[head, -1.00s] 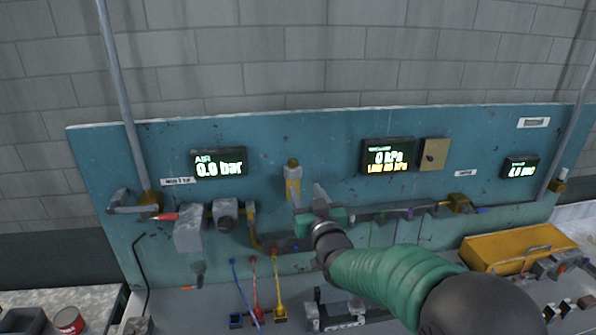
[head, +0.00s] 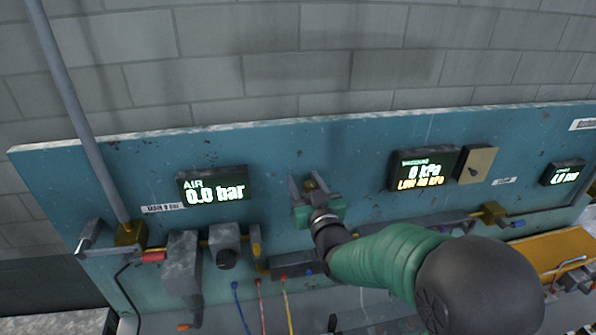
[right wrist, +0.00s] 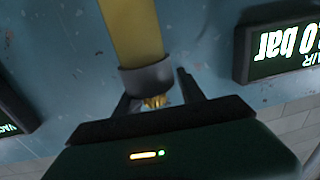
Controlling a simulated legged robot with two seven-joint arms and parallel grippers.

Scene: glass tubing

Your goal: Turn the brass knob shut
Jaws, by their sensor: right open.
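The brass knob (right wrist: 155,101) is a small knurled brass piece below a dark collar (right wrist: 147,76) on a yellow cylinder (right wrist: 133,35), seen in the right wrist view. In the head view the knob (head: 311,185) shows between the fingers, and my gripper covers most of the cylinder. My right gripper (right wrist: 154,86) is open, with one finger on each side of the knob and collar. Gaps show on both sides in the wrist view, wider on the right. My left gripper is in neither view.
A blue panel (head: 110,185) carries the fittings. An AIR display (head: 214,187) reads 0.0 bar, left of my gripper. Another display (head: 424,169) reads 0 kPa, to its right. Grey and brass valve fittings (head: 182,255) stick out at lower left. A yellow tray (head: 560,250) is at right.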

